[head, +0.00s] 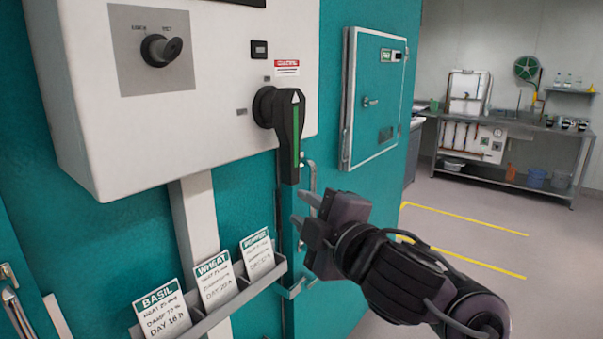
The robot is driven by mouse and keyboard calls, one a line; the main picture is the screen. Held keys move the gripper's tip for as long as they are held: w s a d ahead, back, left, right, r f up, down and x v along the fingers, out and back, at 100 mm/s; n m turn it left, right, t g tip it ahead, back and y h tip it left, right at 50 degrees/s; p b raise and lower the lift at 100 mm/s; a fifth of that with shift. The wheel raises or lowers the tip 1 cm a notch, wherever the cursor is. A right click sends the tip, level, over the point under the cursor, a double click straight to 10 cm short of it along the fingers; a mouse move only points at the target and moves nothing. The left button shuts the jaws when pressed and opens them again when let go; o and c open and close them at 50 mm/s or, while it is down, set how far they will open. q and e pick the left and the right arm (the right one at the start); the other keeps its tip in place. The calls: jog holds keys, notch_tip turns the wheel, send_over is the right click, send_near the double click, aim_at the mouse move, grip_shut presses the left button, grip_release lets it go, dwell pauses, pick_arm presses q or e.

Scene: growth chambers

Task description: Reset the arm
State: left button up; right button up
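My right gripper (304,210) reaches in from the lower right. Its two light grey fingertips are apart with nothing between them. It is just below and right of a black rotary handle (288,125) with a green stripe, which points down on the white control box (190,80). The gripper and the handle look apart. My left gripper is not in view.
A dark knob (161,50) sits on the box's grey plate. Below, a rack (225,308) holds the basil card (162,312), wheat card (215,280) and another card (257,254). A teal hatch (375,100) is on the right. Floor is open before a steel bench (510,183).

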jog(key=s+d+f+m+g+h, duration=0.25)
jog(key=d+f+m, duration=0.25)
jog(key=f, duration=0.5)
jog(key=s+d+f+m+g+h, duration=0.1)
jog(key=d+f+m+h, duration=0.3)
jog(key=f, duration=0.7)
jog(key=s+d+f+m+g+h, duration=0.1)
jog(key=s+d+f+m+g, duration=0.35)
jog(key=s+f, duration=0.45)
jog(key=s+d+f+m+g+h, duration=0.1)
jog(key=s+d+f+m+g, duration=0.35)
jog(key=s+f, duration=0.55)
jog(key=s+f+x, duration=0.1)
jog(key=s+x, duration=0.2)
jog(key=x, duration=1)
jog(key=s+d+f+x, duration=0.1)
jog(key=s+x, duration=0.2)
jog(key=x, duration=1.1)
jog(key=s+d+f+g, duration=0.1)
jog(key=s+d+f, duration=0.1)
jog(key=s+f, duration=0.7)
jog(key=s+d+f, duration=0.2)
jog(key=s+f, duration=0.7)
jog(key=s, duration=0.3)
jog(key=shift+s+f+g, duration=0.15)
jog(key=shift+f+g, duration=0.2)
